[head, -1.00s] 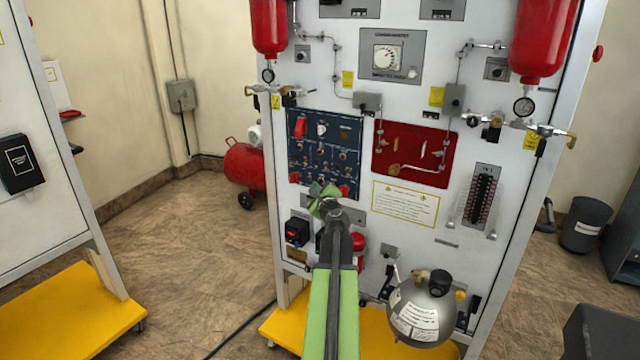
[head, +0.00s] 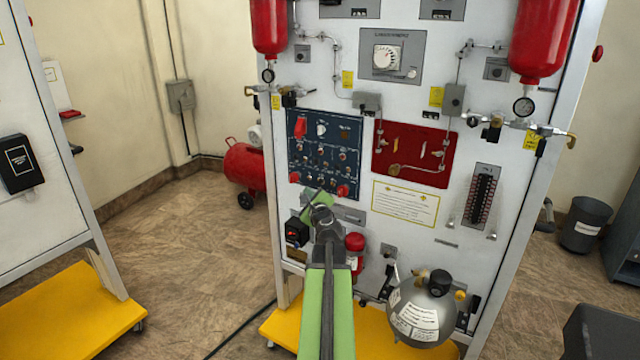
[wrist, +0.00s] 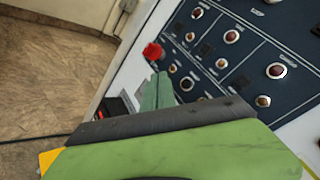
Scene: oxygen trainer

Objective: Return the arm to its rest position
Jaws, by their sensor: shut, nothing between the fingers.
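My arm reaches from the bottom of the head view toward the lower part of the white trainer panel (head: 460,110). My gripper (head: 312,205) is seen small and foreshortened at the arm's end, in front of the lower edge of the dark blue switch panel (head: 324,140). It is shut and empty. In the wrist view the green gripper (wrist: 158,90) shows near the blue panel (wrist: 235,50) with its knobs and lamps. I cannot tell the exact gap between gripper and panel.
A red knob (wrist: 152,51) is close to the gripper in the wrist view. A yellow base (head: 280,326) lies below. Open floor (head: 190,260) is at the left.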

